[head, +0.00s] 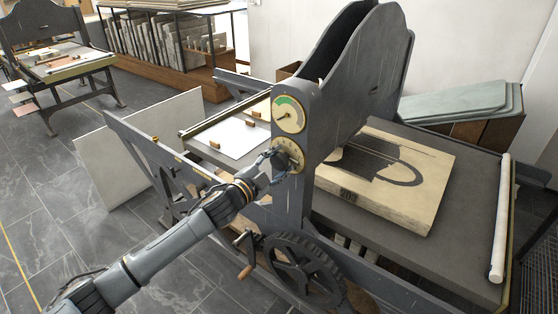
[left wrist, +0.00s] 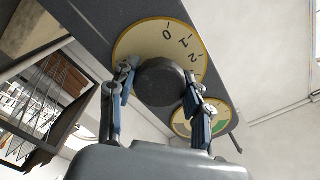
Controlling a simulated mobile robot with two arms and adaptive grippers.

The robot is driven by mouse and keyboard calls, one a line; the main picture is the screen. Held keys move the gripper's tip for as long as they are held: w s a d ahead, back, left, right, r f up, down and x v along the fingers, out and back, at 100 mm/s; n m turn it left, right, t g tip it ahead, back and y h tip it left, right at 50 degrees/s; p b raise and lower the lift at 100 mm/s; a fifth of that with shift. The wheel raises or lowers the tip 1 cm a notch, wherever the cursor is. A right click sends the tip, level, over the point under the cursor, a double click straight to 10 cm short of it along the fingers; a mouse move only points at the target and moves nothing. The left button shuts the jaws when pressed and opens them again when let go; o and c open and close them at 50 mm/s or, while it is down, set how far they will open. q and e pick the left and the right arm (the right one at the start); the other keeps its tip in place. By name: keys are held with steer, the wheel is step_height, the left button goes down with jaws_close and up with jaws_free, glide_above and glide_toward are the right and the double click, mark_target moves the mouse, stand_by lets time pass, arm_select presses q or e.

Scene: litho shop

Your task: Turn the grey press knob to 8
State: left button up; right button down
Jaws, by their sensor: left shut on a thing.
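The grey press knob (left wrist: 163,80) is a dark round cap on a cream dial with a yellow rim (left wrist: 135,45). The numerals 0, 1 and 2 show on the dial; the rest is hidden. No pointer mark on the knob can be made out. My left gripper (left wrist: 160,88) is shut on the knob, one finger on each side of it. In the head view the same dial (head: 296,160) sits on the press's upright, with my left gripper (head: 276,163) at its left side, hiding much of the knob. My right gripper is not in view.
A gauge with a green band (head: 289,113) sits just above the dial. Below is a dark handwheel (head: 305,270) with a wooden-handled crank (head: 245,270) near my left forearm. A litho stone (head: 420,205) and a white roll (head: 499,220) lie on the press bed.

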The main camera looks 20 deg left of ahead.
arm_select(q)
steer(key=shift+m, duration=0.6)
steer(key=o, duration=1.1)
steer(key=shift+o, duration=0.2)
steer(key=v, duration=1.2)
